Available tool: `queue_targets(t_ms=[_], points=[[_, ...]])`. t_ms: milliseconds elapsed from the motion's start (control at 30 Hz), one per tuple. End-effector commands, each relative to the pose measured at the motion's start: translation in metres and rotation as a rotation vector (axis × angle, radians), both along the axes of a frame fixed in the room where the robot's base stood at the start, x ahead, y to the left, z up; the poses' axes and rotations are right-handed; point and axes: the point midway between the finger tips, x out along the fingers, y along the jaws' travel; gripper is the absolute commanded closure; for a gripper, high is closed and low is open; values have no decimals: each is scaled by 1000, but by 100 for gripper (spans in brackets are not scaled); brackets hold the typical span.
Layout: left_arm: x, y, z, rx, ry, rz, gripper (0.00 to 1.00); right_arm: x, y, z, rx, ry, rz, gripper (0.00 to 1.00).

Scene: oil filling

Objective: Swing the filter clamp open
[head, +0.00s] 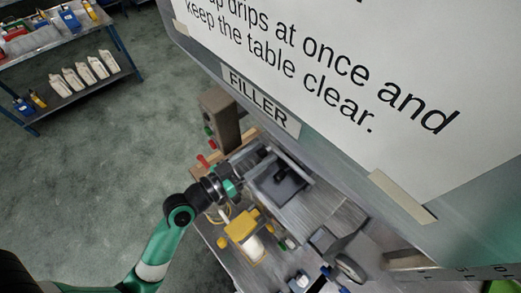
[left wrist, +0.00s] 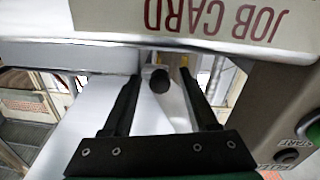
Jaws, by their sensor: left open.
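My left gripper (head: 262,157) reaches over the far end of the metal table, close to a grey box-like fixture (head: 297,172) with a dark inside. In the left wrist view my left gripper (left wrist: 160,72) is open, its two dark fingers apart. A dark round knob (left wrist: 160,80) shows between the fingertips, in front of a pale surface; I cannot tell whether it belongs to the filter clamp or whether the fingers touch it. I cannot make out the clamp for certain in either view. My right gripper is not in view.
The big FILLER panel (head: 261,98) hides much of the table. A control box (head: 220,118) stands beside my gripper; its START button (left wrist: 312,128) shows in the wrist view. A JOB CARD (left wrist: 215,20) hangs close above the fingers.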

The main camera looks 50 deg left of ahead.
Motion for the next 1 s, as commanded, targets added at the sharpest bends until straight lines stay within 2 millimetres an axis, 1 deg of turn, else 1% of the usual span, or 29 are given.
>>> queue_targets(t_ms=[67, 267, 367, 400, 467, 600, 1000], points=[[3, -1, 0, -1, 1, -1, 41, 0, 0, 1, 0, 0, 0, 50], [3, 0, -1, 0, 1, 0, 41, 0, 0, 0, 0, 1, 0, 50], [3, 0, -1, 0, 1, 0, 57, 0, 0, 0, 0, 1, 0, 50], [3, 0, -1, 0, 1, 0, 64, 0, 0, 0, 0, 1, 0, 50], [3, 0, -1, 0, 1, 0, 75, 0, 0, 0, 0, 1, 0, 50], [3, 0, -1, 0, 1, 0, 100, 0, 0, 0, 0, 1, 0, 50], [3, 0, 0, 0, 0, -1, 100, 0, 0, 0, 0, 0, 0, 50]])
